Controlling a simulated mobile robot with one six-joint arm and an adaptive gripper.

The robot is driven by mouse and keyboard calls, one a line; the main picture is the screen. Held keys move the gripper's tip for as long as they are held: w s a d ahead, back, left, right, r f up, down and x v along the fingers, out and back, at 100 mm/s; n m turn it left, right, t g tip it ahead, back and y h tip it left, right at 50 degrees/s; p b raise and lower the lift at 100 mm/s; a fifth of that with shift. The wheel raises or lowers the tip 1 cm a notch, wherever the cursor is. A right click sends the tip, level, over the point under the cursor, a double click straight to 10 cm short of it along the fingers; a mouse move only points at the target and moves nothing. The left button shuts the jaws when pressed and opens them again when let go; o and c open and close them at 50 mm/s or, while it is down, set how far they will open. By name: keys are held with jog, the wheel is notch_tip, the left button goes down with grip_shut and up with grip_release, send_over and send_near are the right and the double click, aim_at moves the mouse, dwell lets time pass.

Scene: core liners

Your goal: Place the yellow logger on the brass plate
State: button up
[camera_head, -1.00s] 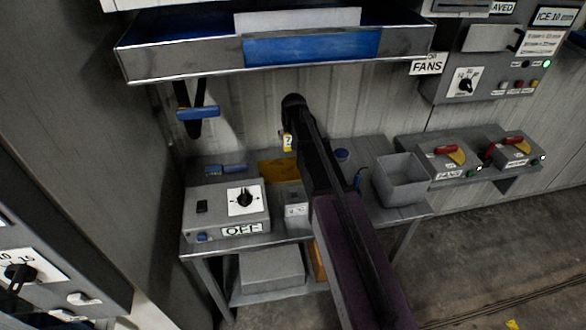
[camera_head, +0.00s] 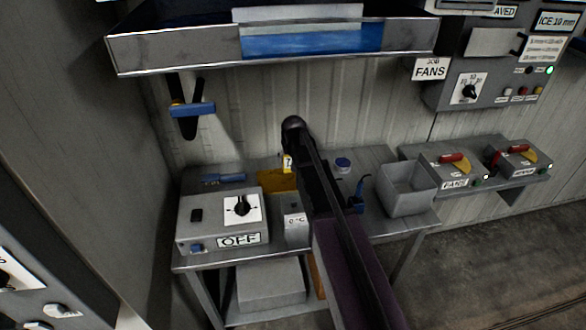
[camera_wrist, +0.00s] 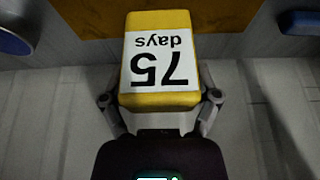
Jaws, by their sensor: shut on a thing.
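The yellow logger (camera_head: 287,164) is a small yellow block, held at the far end of my arm in the head view. In the wrist view the logger (camera_wrist: 160,22) has a white label reading "75 days", upside down. My gripper (camera_wrist: 160,98) is shut on it, with one finger on each side. The brass plate (camera_head: 272,181) lies flat on the grey bench, partly hidden by my arm and the grey box in front. In the wrist view the brass plate (camera_wrist: 85,15) shows behind the logger. I cannot tell whether the logger touches it.
A grey box marked OFF (camera_head: 222,220) stands front left of the plate, and a small 0 °C box (camera_head: 296,229) stands in front. A blue tool (camera_head: 224,180) lies left. A blue-topped round item (camera_head: 343,164) and an open grey bin (camera_head: 407,190) are right. A shelf (camera_head: 180,50) hangs above.

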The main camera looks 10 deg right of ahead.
jog(key=shift+f, duration=0.1)
dwell(0.3)
jog(key=shift+f+b, duration=1.8)
jog(key=shift+b, duration=0.05)
jog(key=shift+f, duration=0.15)
jog(key=o, duration=1)
jog(key=shift+o, duration=0.2)
jog(key=shift+r, duration=0.2)
jog(key=p+v, duration=1.1)
jog(key=v, duration=0.1)
jog(key=shift+s, duration=0.1)
jog(key=s+d+f+g, duration=0.1)
jog(key=s+g, duration=0.3)
jog(key=s, duration=2.1)
jog(key=shift+s+d+f, duration=0.15)
jog(key=shift+f, duration=0.05)
